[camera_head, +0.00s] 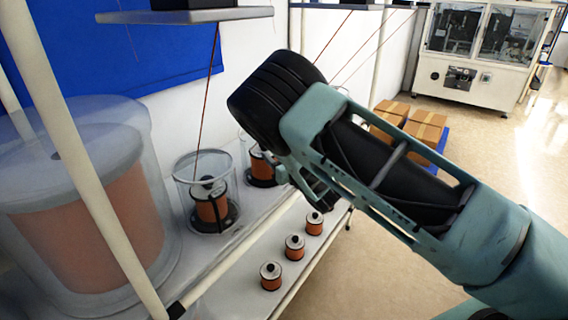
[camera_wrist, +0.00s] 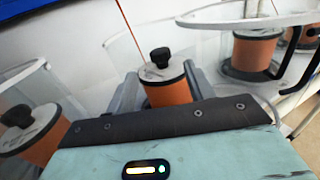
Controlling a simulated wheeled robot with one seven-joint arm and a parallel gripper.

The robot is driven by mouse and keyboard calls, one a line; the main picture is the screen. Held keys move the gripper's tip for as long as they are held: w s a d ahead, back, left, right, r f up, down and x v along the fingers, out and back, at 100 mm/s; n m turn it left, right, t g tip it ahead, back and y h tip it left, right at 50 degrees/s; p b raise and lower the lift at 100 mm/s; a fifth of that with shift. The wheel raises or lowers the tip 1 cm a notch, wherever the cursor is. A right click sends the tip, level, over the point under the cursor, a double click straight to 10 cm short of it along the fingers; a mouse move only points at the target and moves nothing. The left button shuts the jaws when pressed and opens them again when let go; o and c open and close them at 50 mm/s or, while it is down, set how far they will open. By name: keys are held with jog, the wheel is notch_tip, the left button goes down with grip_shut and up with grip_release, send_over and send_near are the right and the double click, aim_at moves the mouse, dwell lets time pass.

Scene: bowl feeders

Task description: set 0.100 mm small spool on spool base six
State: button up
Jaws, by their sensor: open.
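My gripper (camera_wrist: 165,88) is open, with one grey finger on each side of a copper-orange small spool (camera_wrist: 166,80) with a pale top and black knob. A clear wall shows behind that spool. In the head view my gripper (camera_head: 292,178) reaches toward the upper shelf, beside a spool on a black base (camera_head: 262,167) that my arm partly covers. Another small spool (camera_head: 210,205) stands on a black base inside a clear cylinder, to the left. I cannot read any wire size or base number, so I cannot tell which base is six.
A very large spool in a clear container (camera_head: 95,215) fills the left. Several small spools (camera_head: 294,246) stand in a row on the lower shelf. Upright posts (camera_head: 75,150) and thin wires cross the area. A clear ring (camera_wrist: 250,20) hangs close at upper right in the wrist view.

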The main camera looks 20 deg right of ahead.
jog(key=s+a+r+m+g+h, duration=0.1)
jog(key=s+a+m+g, duration=0.45)
jog(key=s+m, duration=0.65)
jog(key=s+a+r+m+g+h, duration=0.15)
jog(key=s+a+m+g, duration=0.4)
jog(key=s+m, duration=0.55)
jog(key=s+d+r+m+g, duration=0.1)
jog(key=s+r+m+g, duration=0.2)
jog(key=s, duration=0.8)
jog(key=s+d+r+m+g+h, duration=0.1)
jog(key=s+r+m+g, duration=0.2)
jog(key=s, duration=0.8)
jog(key=shift+s+d+r+m, duration=0.25)
jog(key=shift+d+m, duration=0.15)
jog(key=shift+m, duration=0.7)
